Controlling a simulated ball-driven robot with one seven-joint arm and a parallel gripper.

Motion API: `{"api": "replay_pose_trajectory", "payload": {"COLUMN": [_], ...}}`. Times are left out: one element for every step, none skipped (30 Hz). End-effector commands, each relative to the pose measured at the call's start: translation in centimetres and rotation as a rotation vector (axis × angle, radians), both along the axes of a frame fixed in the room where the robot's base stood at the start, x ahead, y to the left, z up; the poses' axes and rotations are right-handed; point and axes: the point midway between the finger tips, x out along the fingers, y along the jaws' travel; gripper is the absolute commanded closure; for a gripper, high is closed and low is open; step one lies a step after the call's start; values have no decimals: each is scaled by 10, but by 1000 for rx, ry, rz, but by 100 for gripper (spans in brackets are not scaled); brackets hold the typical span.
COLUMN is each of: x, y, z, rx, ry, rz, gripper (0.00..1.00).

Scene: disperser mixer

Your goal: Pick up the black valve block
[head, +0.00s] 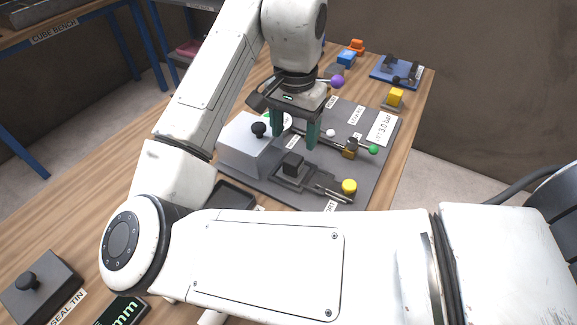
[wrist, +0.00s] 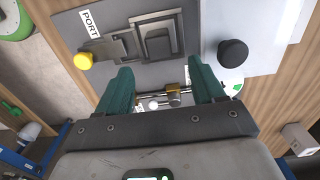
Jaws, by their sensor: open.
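The black valve block (head: 292,164) sits on a grey slotted fixture (head: 311,180) on the dark grey panel (head: 372,160). In the wrist view the block (wrist: 158,42) lies just beyond the fingertips, roughly centred between them. My gripper (head: 295,138) points down over the panel with its two green fingers apart and nothing between them. It is above and slightly behind the block in the head view, not touching it. The fingers also show in the wrist view (wrist: 160,75). Nothing hides the block's top.
A light grey box with a black knob (head: 258,130) stands left of the block. A yellow knob (head: 349,186) is to its right, and a brass fitting on a rod (head: 351,148) is behind. A purple ball (head: 337,82) and blue base (head: 396,72) are farther back.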

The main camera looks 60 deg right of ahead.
Motion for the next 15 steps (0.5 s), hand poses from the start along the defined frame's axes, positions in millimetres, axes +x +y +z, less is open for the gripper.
{"api": "replay_pose_trajectory", "payload": {"x": [-1,-1,-1,-1,-1,-1,-1,0,0,0,0,0,0,0,-1], "y": [0,0,0,0,0,0,0,0,0,0,1,2,3,4,5], "z": [-10,-14,-19,-22,-25,-28,-30,-31,-32,-34,-37,-41,-46,-50,-56], "rx": [-2,-2,-2,-2,-2,-2,-3,-2,-2,-2,-2,-1,0,-2,-1], "ry": [4,3,3,3,2,1,1,1,0,0,-1,-1,0,1,1], "rz": [1,2,1,0,0,0,0,0,0,1,2,3,3,2,1], "gripper": [32,32,32,32,32,32,32,32,32,32,32,32,32,32,32]}}
